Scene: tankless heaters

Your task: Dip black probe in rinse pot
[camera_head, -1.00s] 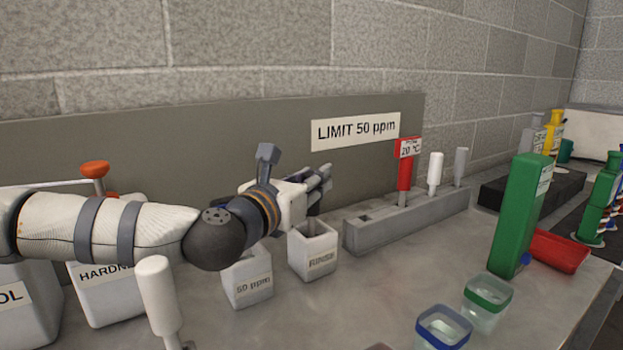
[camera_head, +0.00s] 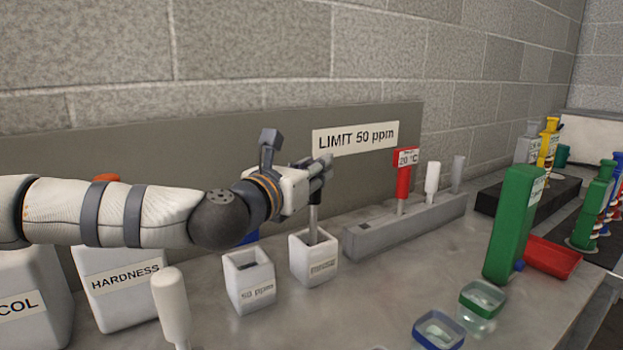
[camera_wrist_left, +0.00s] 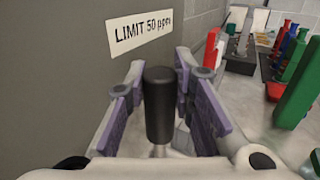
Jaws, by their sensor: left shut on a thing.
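My left gripper (camera_head: 318,178) is shut on the black probe's handle, which stands upright between the jaws in the left wrist view (camera_wrist_left: 160,105). In the head view the black probe (camera_head: 314,218) hangs down from the gripper, with its lower end inside the opening of the rinse pot (camera_head: 314,265). My right gripper is not in view.
The 50 ppm pot (camera_head: 249,283) stands just left of the rinse pot. Clear cups (camera_head: 481,310), a green block (camera_head: 514,225) and a white handle (camera_head: 171,310) stand further out.

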